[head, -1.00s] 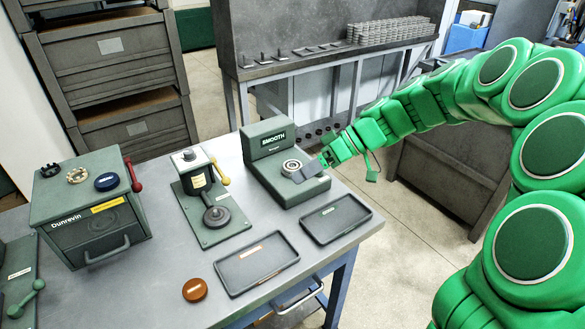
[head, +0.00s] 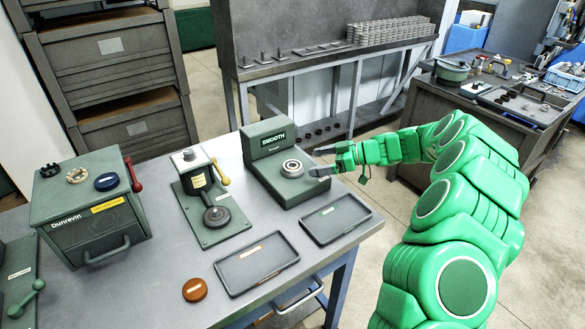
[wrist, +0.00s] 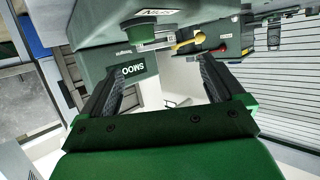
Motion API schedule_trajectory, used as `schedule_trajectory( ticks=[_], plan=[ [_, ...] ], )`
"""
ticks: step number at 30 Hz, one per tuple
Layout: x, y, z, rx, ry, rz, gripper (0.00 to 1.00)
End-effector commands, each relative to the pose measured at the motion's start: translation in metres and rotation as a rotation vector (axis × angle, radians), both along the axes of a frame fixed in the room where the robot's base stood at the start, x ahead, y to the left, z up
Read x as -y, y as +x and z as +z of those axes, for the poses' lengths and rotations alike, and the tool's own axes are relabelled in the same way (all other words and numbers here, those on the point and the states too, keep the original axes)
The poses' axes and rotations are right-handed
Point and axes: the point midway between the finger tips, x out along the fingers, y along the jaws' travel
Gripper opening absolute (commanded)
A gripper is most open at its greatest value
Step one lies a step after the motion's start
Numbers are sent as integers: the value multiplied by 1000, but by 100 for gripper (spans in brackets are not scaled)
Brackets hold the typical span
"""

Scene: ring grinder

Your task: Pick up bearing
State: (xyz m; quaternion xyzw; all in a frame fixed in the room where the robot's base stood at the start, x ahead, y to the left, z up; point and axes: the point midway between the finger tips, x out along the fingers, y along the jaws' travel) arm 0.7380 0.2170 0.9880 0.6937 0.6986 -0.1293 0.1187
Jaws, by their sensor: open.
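The bearing (head: 292,168), a small pale metal ring, sits on the base of the grey-green machine labelled SMOOTH (head: 266,143) in the head view. My gripper (head: 321,161) is just right of the bearing, its two fingers apart and pointing left towards it. The gripper looks empty and appears apart from the bearing.
Two shallow dark trays (head: 336,219) (head: 257,262) lie in front of the machine. A lever device (head: 209,195) stands to its left, with a box labelled Dunrevin (head: 92,210) farther left. A brown disc (head: 195,290) lies near the front edge. Free floor lies right of the table.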

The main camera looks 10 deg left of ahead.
Motion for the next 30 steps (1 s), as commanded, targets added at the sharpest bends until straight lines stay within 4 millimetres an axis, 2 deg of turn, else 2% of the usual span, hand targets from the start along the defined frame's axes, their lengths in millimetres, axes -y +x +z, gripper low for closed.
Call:
schedule_trajectory(
  ticks=[5,16,24,30],
  plan=[
    [-3,5,-7,17,3,-3,95],
    [-34,5,-17,15,1,-4,95],
    [-67,4,-26,15,2,-1,95],
    [-73,4,-28,15,3,-4,95]
  ],
)
